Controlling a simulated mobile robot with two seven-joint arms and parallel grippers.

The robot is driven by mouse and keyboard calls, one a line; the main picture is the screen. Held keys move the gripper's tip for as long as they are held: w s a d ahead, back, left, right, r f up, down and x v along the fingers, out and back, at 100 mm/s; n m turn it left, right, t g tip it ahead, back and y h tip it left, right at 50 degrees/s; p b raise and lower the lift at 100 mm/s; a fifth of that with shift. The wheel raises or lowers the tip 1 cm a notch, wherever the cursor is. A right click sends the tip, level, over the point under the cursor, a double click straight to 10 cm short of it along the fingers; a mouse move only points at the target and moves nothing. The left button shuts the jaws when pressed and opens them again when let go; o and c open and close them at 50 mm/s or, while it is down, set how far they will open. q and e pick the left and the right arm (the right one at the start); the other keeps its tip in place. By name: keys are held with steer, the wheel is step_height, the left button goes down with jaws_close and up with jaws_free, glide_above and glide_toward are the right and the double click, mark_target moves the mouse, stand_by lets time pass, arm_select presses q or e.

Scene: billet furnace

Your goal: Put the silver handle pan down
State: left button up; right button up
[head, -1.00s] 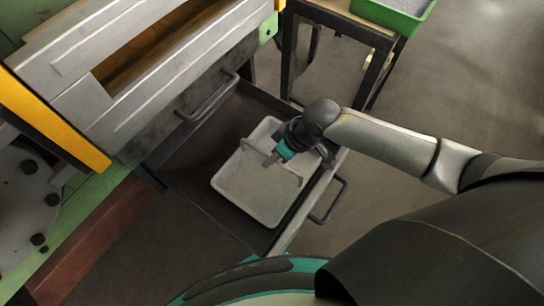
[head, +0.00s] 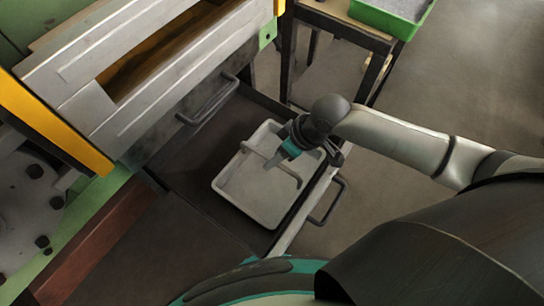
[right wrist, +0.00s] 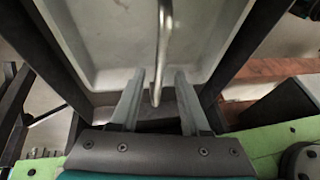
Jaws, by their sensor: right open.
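The pan (head: 250,197) is a shallow pale grey tray with a thin silver handle (head: 287,175) across it. It rests flat inside the open drawer below the furnace front. My right gripper (head: 272,162) is over the pan, close by the handle. In the right wrist view the two fingers of my right gripper (right wrist: 159,76) are apart, with the handle (right wrist: 163,40) running between them and the pan (right wrist: 105,40) beyond. Whether a finger touches the handle I cannot tell. My left gripper is not in view.
The drawer (head: 190,165) has a bar handle (head: 328,203) on its outer side. The furnace front (head: 150,80), with a bar handle (head: 208,100), stands at the upper left. A table with a green bin (head: 385,20) stands at the back. Open floor lies right.

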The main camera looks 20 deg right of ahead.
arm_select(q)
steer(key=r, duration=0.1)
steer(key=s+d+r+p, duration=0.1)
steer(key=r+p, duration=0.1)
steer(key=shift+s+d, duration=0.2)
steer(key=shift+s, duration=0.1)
arm_select(e)
steer(key=v, duration=0.9)
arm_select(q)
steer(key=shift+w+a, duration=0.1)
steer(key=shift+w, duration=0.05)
